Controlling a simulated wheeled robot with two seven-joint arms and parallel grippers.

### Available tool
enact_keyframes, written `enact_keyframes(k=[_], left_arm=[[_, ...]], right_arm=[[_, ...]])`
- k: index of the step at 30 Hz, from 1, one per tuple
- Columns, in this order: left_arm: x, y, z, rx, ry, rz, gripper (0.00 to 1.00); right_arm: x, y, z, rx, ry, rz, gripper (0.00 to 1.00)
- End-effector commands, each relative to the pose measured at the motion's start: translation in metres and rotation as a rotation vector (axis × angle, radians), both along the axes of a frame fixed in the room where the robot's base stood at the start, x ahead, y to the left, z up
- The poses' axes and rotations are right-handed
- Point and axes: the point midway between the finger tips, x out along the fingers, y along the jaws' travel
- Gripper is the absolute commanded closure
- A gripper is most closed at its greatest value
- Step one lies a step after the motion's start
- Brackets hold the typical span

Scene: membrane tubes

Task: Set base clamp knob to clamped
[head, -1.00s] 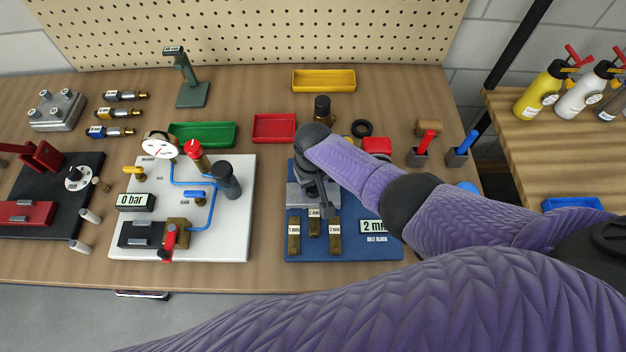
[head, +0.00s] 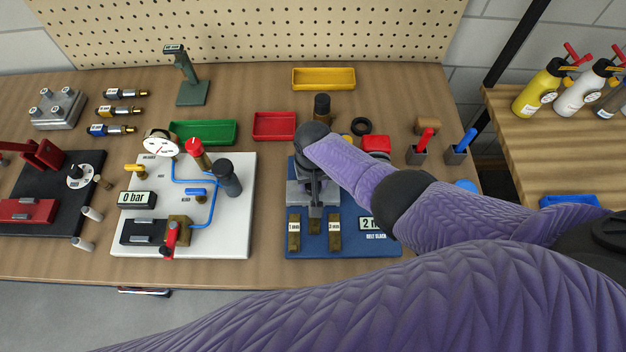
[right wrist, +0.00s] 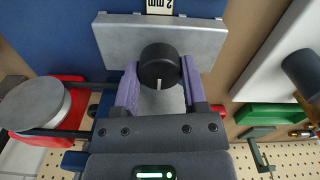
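The base clamp knob, a round black knob (right wrist: 158,66), shows in the right wrist view with its white mark pointing down the picture. It sits by a grey metal block (right wrist: 112,40) on the blue board (right wrist: 45,38). My right gripper (right wrist: 160,78) has its purple fingers on both sides of the knob. The knob about fills the gap; whether the fingers press on it cannot be told. In the head view the grey block (head: 295,195) is partly covered by my right gripper (head: 315,188), which hides the knob. My left gripper is out of view.
Brass gauge pieces (head: 294,235) and a display (head: 367,224) lie on the blue board near my gripper. A white board with gauge and valves (head: 238,240) is to the left. Red (head: 273,138) and green (head: 232,142) trays lie behind; a red-based metal disc (right wrist: 35,103) shows in the wrist view.

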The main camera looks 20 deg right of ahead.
Motion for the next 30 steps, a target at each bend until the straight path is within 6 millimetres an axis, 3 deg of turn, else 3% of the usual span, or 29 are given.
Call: enact_keyframes(k=[1, 2, 11, 21, 25, 30], left_arm=[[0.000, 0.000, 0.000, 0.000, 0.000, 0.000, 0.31], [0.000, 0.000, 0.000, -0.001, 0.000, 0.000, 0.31], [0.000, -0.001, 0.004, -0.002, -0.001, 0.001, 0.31], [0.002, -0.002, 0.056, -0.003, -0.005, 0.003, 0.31], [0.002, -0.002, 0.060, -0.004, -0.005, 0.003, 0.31], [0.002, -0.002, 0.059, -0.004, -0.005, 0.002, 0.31]], right_arm=[[0.002, 0.000, 0.002, 0.001, -0.006, -0.001, 0.37], [0.002, 0.000, 0.002, 0.001, -0.006, -0.001, 0.31], [0.001, 0.000, 0.005, 0.001, -0.003, 0.000, 0.31], [0.002, 0.000, 0.086, 0.001, -0.006, 0.000, 0.31], [0.002, 0.000, 0.099, 0.001, -0.005, -0.001, 0.31], [0.001, 0.000, 0.100, 0.001, -0.003, -0.001, 0.31]])
